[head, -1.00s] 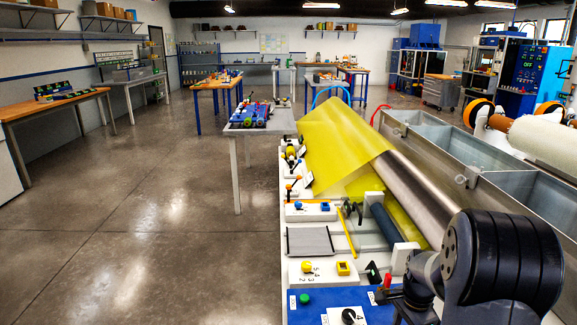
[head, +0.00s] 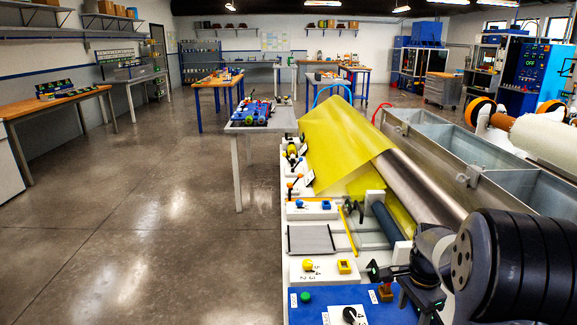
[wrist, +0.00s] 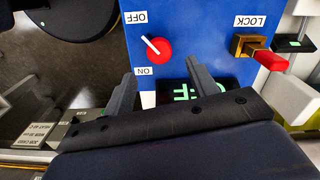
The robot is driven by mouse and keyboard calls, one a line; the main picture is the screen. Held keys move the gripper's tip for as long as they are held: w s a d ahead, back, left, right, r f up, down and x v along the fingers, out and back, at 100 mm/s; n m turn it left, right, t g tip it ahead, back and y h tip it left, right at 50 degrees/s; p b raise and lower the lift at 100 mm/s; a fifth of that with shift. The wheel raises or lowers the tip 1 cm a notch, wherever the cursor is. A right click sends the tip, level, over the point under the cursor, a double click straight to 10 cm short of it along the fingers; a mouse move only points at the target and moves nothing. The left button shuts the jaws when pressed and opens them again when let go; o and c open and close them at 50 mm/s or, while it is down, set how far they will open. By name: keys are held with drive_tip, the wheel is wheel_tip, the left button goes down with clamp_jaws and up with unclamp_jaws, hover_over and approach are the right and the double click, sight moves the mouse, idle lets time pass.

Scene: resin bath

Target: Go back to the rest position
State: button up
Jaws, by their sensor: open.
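My gripper (wrist: 160,72) is open and empty, with its two dark fingers apart over the blue control panel in the wrist view. In the head view my gripper (head: 423,290) is at the lower right, partly covered by my own arm. The blue panel (wrist: 195,25) carries a red knob (wrist: 159,50) with a white pointer, beside OFF and ON labels. The pointer slants up-left, towards the OFF side. A brass block (wrist: 245,46) with a red handle (wrist: 272,61) sits by the LOCK label. A display with green characters (wrist: 186,94) is partly hidden by my gripper.
The machine's white deck holds a yellow knob (head: 307,265) and other controls. Yellow film (head: 335,140) runs onto a metal roller (head: 415,175). A metal trough (head: 450,140) lies behind. The floor on the left (head: 150,220) is clear.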

wheel_tip(320, 180, down, 7)
drive_tip(key=shift+s+r, duration=0.1)
drive_tip(key=shift+r, duration=0.05)
drive_tip(key=shift+r+n, duration=0.15)
drive_tip(key=shift+n, duration=0.25)
drive_tip(key=n, duration=0.8)
drive_tip(key=shift+n, duration=0.3)
drive_tip(key=n, duration=0.4)
drive_tip(key=shift+a+n, duration=0.1)
drive_tip(key=shift+n, duration=0.2)
drive_tip(key=n, duration=0.4)
drive_tip(key=shift+p, duration=0.4)
drive_tip(key=shift+r, duration=1.2)
